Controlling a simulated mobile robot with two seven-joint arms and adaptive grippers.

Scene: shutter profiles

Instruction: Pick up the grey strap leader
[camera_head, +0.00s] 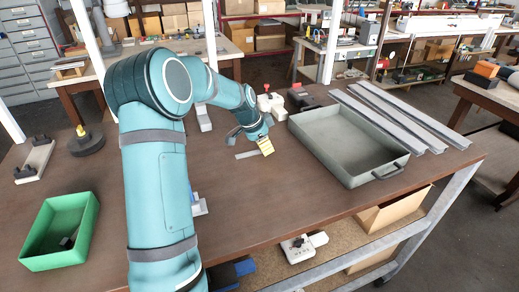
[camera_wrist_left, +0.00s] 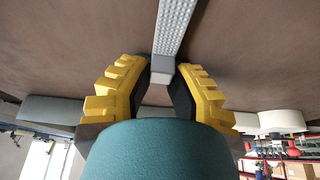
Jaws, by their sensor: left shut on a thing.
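The grey strap leader (camera_head: 247,154) is a flat, narrow strip at the middle of the brown table, just left of my left gripper (camera_head: 266,147). In the left wrist view the strap leader (camera_wrist_left: 176,28) shows a ribbed grey surface, with a small block end between the yellow fingers of my left gripper (camera_wrist_left: 162,78). The fingers are shut on that end; the rest of the strip extends beyond them. I cannot tell whether it touches the table. My right gripper is not in view.
A large grey tray (camera_head: 399,167) stands to the right, with long grey profiles (camera_head: 385,115) behind it. A red-knobbed white device (camera_head: 270,103) stands behind the gripper. A green bin (camera_head: 89,233) is at the front left. The table is clear in front of the gripper.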

